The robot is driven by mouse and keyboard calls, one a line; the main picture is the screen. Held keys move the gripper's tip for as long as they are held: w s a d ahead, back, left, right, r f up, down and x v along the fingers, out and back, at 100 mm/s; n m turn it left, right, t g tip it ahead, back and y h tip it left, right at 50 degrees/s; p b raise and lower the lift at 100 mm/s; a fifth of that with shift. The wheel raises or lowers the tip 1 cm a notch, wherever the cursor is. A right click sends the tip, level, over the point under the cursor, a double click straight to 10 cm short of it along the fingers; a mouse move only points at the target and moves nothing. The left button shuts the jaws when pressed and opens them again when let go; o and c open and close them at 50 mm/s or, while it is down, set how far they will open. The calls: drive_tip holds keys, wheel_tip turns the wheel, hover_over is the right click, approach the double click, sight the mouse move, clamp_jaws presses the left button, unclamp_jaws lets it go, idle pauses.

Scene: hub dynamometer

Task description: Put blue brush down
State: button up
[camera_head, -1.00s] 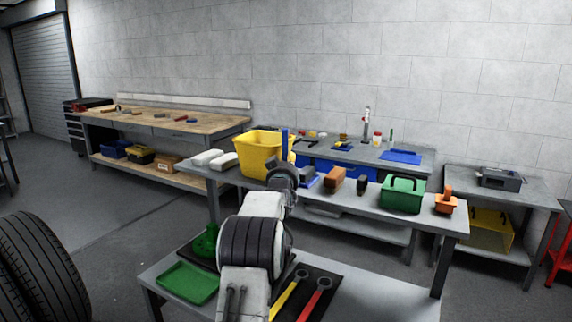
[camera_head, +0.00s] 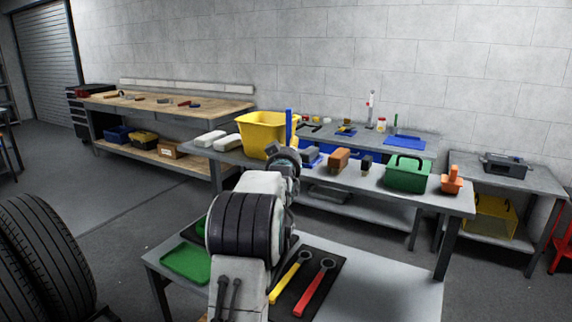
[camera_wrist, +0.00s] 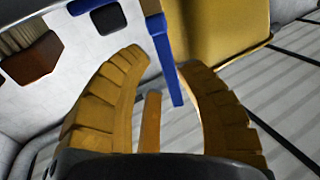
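The blue brush (camera_head: 289,125) shows in the head view as an upright blue bar above my gripper, beside the yellow bucket. In the wrist view its blue handle (camera_wrist: 165,55) runs between the tips of my gripper's two yellow fingers (camera_wrist: 163,62), which appear closed against its sides. In the head view my gripper is mostly hidden behind my own wrist, over the grey bench (camera_head: 420,203).
The yellow bucket (camera_head: 262,135) stands close to the brush. A brown brush (camera_head: 338,160), a dark block (camera_head: 366,164), a green carrier (camera_head: 407,175) and an orange box (camera_head: 452,182) stand to the right. Two white blocks (camera_head: 210,139) lie left. Wrenches (camera_head: 315,285) lie on the nearer table.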

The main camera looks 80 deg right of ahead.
drive_tip(key=s+a+b, duration=0.1)
drive_tip(key=a+b, duration=0.2)
drive_tip(key=a, duration=0.3)
drive_tip(key=shift+a+f+b, duration=0.2)
drive_tip(key=shift+a+b, duration=0.1)
drive_tip(key=shift+a, duration=0.1)
